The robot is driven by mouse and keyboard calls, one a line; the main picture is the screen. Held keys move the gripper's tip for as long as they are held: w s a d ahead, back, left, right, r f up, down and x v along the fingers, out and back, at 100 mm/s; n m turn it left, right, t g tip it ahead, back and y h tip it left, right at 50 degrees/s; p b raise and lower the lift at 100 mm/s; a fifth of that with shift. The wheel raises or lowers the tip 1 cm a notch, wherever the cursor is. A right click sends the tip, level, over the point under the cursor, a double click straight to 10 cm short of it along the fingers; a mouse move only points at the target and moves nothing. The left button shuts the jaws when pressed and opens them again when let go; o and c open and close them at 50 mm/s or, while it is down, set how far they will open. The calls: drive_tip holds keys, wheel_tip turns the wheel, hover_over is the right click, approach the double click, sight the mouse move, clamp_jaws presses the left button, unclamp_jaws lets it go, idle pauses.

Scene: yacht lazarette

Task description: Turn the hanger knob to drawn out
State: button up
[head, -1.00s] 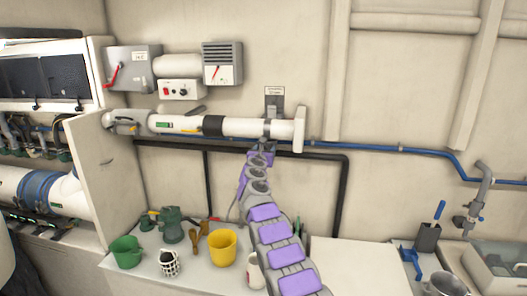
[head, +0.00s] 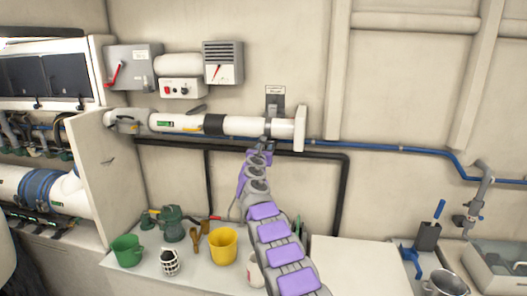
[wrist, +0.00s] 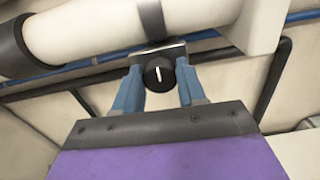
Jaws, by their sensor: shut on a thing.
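The hanger knob (wrist: 159,75) is a round black knob with a white pointer line, seen in the wrist view below the white pipe. Its pointer stands nearly upright. My gripper (wrist: 158,84) has its two blue fingers on either side of the knob and is shut on it. In the head view my gripper (head: 262,150) reaches up to the hanger under the white pipe (head: 245,125), and my arm hides the knob there. A small label plate (head: 275,97) is on the wall above the hanger; its text is too small to read.
A blue pipe (head: 400,148) and a black pipe (head: 344,190) run along the wall near the hanger. Below, a yellow bucket (head: 223,246), a green mug (head: 127,250) and other items stand on the counter. A white counter top (head: 355,265) to the right is clear.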

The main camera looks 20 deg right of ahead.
drive_tip(key=m+p, duration=0.1)
drive_tip(key=m, duration=0.9)
drive_tip(key=f+m+p, duration=0.1)
drive_tip(key=m, duration=1)
drive_tip(key=m+p, duration=0.1)
drive_tip(key=m, duration=0.9)
drive_tip(key=shift+f+m, duration=0.15)
drive_tip(key=shift+m, duration=0.15)
drive_tip(key=shift+m+p, duration=0.35)
drive_tip(key=shift+m, duration=1.55)
drive_tip(key=shift+a, duration=0.1)
